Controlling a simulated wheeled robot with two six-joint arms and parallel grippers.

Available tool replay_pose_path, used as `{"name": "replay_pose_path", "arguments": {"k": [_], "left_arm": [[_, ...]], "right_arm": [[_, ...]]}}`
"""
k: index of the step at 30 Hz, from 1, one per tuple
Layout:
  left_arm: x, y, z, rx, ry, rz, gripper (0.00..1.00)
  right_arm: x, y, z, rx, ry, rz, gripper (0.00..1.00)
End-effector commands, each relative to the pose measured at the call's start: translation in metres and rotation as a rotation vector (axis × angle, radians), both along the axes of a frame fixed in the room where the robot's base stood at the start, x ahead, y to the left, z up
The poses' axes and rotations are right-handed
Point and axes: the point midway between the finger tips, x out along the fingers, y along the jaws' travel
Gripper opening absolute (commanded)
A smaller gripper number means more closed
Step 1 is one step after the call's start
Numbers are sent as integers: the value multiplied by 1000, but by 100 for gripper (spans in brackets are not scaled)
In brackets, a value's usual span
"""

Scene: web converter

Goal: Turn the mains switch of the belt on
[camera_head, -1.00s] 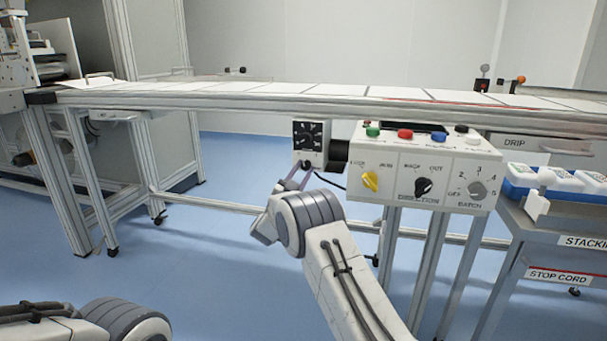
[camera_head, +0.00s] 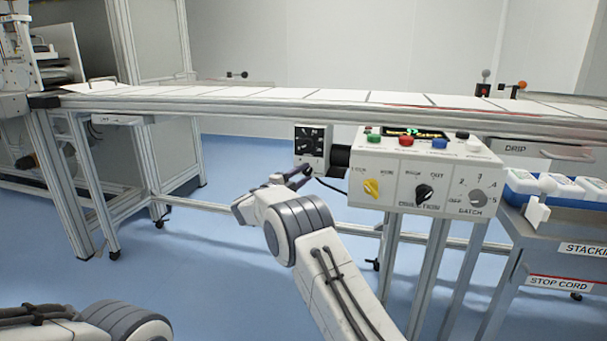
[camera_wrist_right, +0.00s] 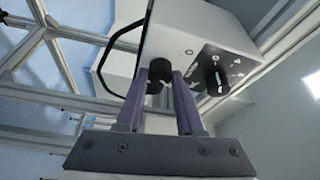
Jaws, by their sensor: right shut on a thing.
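The mains switch is a black rotary knob (camera_wrist_right: 155,87) on the lower face of the small white control box (camera_head: 325,147) under the belt (camera_head: 335,95). A small "O" mark shows on the box face near the knob. My right gripper (camera_wrist_right: 161,74) is shut on the knob, one purple-grey finger on each side. In the head view my right gripper (camera_head: 298,172) sits just below the box and mostly hides the knob. A small display (camera_head: 415,132) on the larger panel is lit green. My left gripper is out of view; only part of my left arm shows at bottom left.
A black dial (camera_wrist_right: 216,77) sits on the same box. To its right, the larger panel (camera_head: 386,200) carries a yellow switch (camera_head: 372,189), a direction knob (camera_head: 423,193), a batch knob and coloured buttons. Frame legs stand below it. The floor left of my right arm is clear.

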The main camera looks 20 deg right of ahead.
Motion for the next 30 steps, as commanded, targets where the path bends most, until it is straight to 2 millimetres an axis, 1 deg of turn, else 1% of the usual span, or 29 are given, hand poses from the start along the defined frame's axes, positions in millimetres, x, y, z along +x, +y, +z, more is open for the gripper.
{"name": "replay_pose_path", "arguments": {"k": [6,12,29,30], "left_arm": [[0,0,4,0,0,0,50],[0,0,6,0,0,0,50],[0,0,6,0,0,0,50],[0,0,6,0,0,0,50]], "right_arm": [[-1,0,0,105,-68,-5,0],[-1,0,0,159,-104,-4,0],[-1,-1,-1,182,-119,-5,0],[-1,-1,-1,182,-119,-5,48]]}}
